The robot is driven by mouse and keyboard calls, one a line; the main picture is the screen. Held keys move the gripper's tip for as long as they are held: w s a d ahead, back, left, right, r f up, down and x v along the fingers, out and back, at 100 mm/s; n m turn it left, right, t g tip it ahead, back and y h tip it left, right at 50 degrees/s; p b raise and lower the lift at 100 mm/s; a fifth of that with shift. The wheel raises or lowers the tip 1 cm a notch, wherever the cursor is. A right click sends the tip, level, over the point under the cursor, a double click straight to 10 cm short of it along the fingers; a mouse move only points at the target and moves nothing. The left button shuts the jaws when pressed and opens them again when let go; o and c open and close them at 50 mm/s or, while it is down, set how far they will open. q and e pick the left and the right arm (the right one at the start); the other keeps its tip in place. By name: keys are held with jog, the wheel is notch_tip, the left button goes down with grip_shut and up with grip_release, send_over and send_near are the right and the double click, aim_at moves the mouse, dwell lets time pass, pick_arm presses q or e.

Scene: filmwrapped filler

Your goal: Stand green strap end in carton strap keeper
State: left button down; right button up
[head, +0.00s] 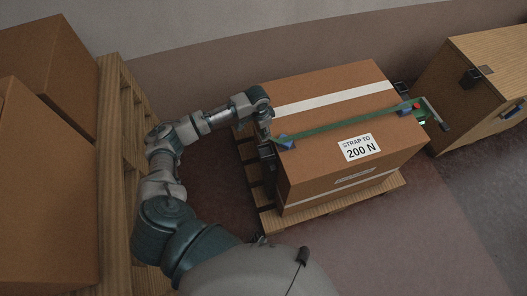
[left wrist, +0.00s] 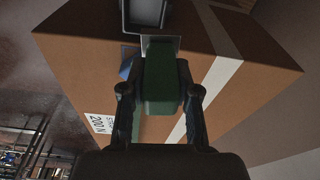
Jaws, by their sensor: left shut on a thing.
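The brown carton (head: 320,83) stands on a wooden pallet. A green strap (head: 345,122) runs across its top over two blue corner pieces (head: 286,142). My left gripper (head: 267,148) is at the carton's left side, close to the near blue corner piece. In the left wrist view its fingers (left wrist: 160,92) are shut on the green strap end (left wrist: 160,70). A dark, grey-rimmed open holder (left wrist: 146,14), apparently the strap keeper, shows just beyond the strap end. I cannot tell whether they touch. My right gripper is not in view.
The pallet (head: 385,190) rests on the floor. A wooden crate (head: 475,75) stands at the right, beside a grey-handled device (head: 436,115) at the strap's far end. More cartons (head: 45,190) and upright pallet wood stand at the left. Floor at the lower right is clear.

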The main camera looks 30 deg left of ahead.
pick_arm(q)
jog(key=shift+m, duration=0.8)
jog(key=f, duration=0.2)
jog(key=s+d+f, duration=0.1)
jog(key=d+f, duration=0.1)
jog(key=f, duration=0.1)
jog(key=shift+s+d+f+b, duration=0.2)
jog(key=shift+s+f+b, duration=0.15)
jog(key=shift+b, duration=0.05)
jog(key=f, duration=0.4)
jog(key=shift+s+a+b, duration=0.1)
jog(key=shift+a+b, duration=0.2)
jog(key=shift+a, duration=0.15)
jog(key=c, duration=0.8)
grip_release()
jog(key=shift+d, duration=0.2)
jog(key=shift+c, duration=0.2)
jog(key=shift+d, duration=0.15)
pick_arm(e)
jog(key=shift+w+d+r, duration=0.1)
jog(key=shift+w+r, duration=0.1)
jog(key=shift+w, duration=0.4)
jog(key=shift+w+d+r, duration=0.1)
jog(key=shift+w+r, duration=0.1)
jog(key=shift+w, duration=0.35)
pick_arm(q)
jog(key=shift+r, duration=0.1)
